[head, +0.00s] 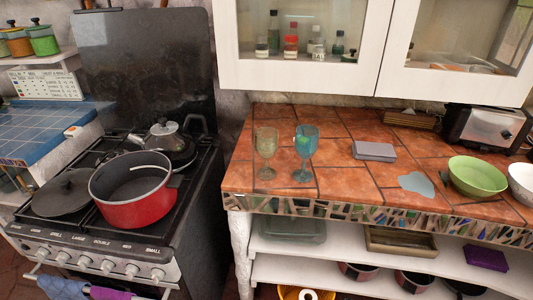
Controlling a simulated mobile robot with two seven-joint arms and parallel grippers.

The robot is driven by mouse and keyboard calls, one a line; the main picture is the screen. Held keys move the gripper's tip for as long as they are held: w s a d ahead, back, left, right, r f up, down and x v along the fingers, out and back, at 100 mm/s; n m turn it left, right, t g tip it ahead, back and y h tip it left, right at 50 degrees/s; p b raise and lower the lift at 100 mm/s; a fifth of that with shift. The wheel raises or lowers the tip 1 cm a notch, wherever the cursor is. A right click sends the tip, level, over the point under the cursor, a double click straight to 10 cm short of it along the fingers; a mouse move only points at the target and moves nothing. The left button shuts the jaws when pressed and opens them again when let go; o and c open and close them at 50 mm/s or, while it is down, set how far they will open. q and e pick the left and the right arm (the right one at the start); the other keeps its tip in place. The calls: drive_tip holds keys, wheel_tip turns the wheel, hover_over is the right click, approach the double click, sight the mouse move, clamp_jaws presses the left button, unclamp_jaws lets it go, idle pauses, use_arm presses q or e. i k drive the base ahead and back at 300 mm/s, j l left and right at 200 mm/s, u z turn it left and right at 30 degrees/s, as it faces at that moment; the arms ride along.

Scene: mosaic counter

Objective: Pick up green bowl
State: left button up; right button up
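The green bowl (478,177) is light green and sits upright on the orange tiled counter (340,183), near its front edge at the right of the head view. It looks empty. A white bowl (522,184) is close at its right, cut off by the picture's edge. Neither of my grippers shows in the head view.
A grey flat piece (416,185) and a grey box (374,151) lie left of the bowl. Two glass goblets (266,150) (306,150) stand farther left. A toaster (487,128) stands behind the bowl. White cabinets (300,79) hang above. A stove with a red pot (133,195) is at left.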

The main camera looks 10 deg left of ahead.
sight(472, 178)
drive_tip(key=z, duration=1.25)
